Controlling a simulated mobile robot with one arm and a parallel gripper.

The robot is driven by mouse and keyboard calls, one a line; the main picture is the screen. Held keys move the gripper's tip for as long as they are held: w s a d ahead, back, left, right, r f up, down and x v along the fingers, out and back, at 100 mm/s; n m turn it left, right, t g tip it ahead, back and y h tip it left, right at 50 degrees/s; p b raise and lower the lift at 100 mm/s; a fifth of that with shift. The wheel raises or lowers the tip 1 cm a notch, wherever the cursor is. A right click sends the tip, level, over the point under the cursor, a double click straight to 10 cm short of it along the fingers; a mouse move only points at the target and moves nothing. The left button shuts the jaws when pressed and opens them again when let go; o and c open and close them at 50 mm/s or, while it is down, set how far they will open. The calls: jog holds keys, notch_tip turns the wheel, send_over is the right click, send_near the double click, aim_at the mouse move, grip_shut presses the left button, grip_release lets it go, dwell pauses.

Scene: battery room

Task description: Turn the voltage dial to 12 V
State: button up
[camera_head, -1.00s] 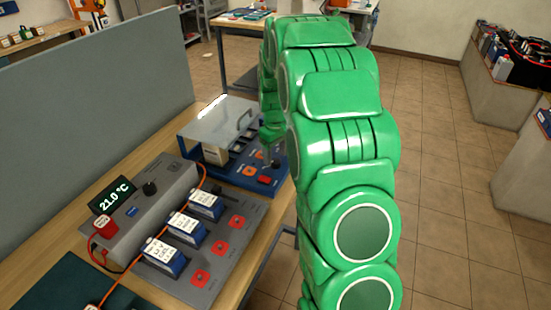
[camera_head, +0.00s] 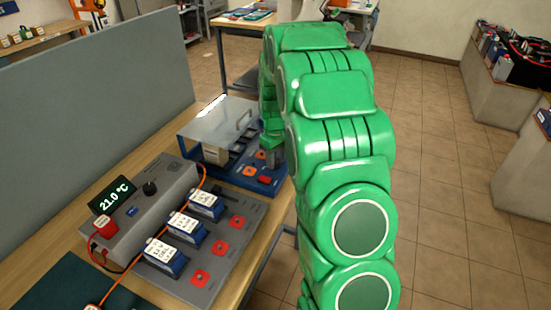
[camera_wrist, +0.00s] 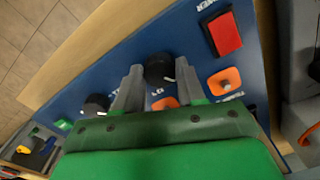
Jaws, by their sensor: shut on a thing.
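A blue control panel (camera_wrist: 80,75) fills much of the wrist view and carries two round black dials. One dial (camera_wrist: 160,67) sits between my gripper's (camera_wrist: 158,85) two grey fingers, which are shut on it. It has a short white pointer mark, and a white number partly shows beside it. The other black dial (camera_wrist: 95,106) lies to the left, outside the fingers. I cannot read which is the voltage dial.
A red power switch (camera_wrist: 224,33) and an orange terminal (camera_wrist: 225,81) are right of the fingers.

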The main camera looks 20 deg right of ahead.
jog(key=m, duration=1.2)
dwell(0.5)
jog(key=shift+m, duration=0.3)
jog(key=o, duration=1.1)
jog(key=shift+c, duration=0.2)
jog(key=shift+r, duration=3.9)
